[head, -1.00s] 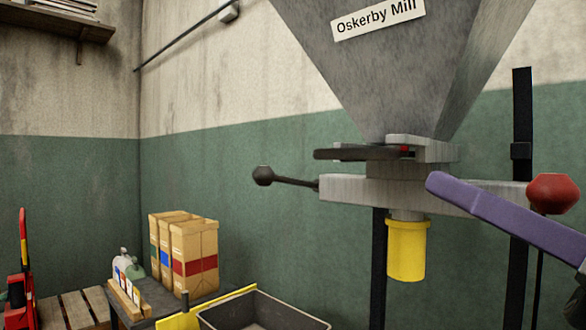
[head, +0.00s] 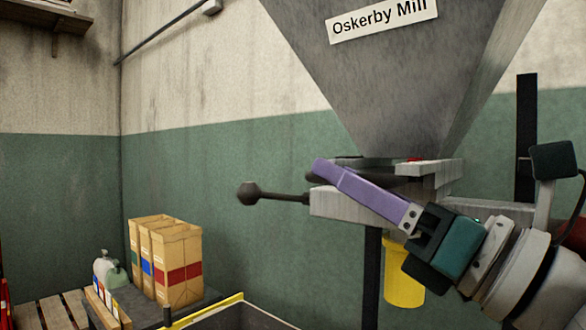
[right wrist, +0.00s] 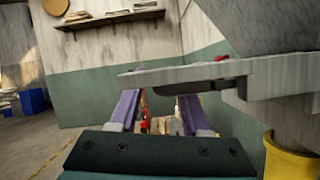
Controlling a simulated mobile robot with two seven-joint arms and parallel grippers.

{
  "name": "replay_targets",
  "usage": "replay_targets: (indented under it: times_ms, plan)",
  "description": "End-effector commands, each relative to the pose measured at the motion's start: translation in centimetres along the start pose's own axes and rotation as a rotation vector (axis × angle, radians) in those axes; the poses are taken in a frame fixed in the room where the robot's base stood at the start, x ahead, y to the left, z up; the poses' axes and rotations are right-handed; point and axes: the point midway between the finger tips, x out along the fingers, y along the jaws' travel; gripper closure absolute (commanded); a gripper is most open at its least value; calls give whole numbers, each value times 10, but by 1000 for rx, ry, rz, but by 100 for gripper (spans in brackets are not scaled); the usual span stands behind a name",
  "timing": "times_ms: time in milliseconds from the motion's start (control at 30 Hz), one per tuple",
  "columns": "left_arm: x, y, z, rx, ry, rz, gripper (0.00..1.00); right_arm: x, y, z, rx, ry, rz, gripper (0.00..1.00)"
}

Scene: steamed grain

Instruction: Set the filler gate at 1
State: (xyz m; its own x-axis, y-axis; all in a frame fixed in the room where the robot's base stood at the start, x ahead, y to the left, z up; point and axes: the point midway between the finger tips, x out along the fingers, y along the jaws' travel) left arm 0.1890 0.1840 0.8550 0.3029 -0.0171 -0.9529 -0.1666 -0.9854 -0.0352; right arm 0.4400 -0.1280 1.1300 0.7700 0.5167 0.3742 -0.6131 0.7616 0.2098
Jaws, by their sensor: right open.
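The filler gate sits under the grey hopper (head: 400,80). Its dark gate part (head: 402,182) is partly hidden behind my right gripper, beside a pale plate (head: 440,168) with a small red mark. I cannot read any numbers there. A black lever with a ball knob (head: 248,193) sticks out left from the filler body (head: 335,204). My right gripper (head: 320,168) has purple fingers in front of the gate. In the right wrist view the fingers stand apart, open and empty, with the gate plate (right wrist: 185,77) just beyond and above them. My left gripper is not in view.
A yellow spout (head: 402,278) hangs below the filler, partly behind my right arm. Dark posts (head: 525,120) stand behind.

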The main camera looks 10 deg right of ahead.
Motion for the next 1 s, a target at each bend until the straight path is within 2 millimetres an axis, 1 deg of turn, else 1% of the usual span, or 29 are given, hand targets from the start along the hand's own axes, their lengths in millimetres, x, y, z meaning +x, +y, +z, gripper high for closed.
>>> replay_targets:
  times_ms: [233, 267, 667, 1000]
  plan:
    - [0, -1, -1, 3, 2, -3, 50, 1, 0, 0, 0, 0, 0, 53]
    - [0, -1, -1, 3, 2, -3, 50, 1, 0, 0, 0, 0, 0, 55]
    - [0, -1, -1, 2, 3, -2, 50, 1, 0, 0, 0, 0, 0, 100]
    - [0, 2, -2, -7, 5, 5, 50, 1, 0, 0, 0, 0, 0, 100]
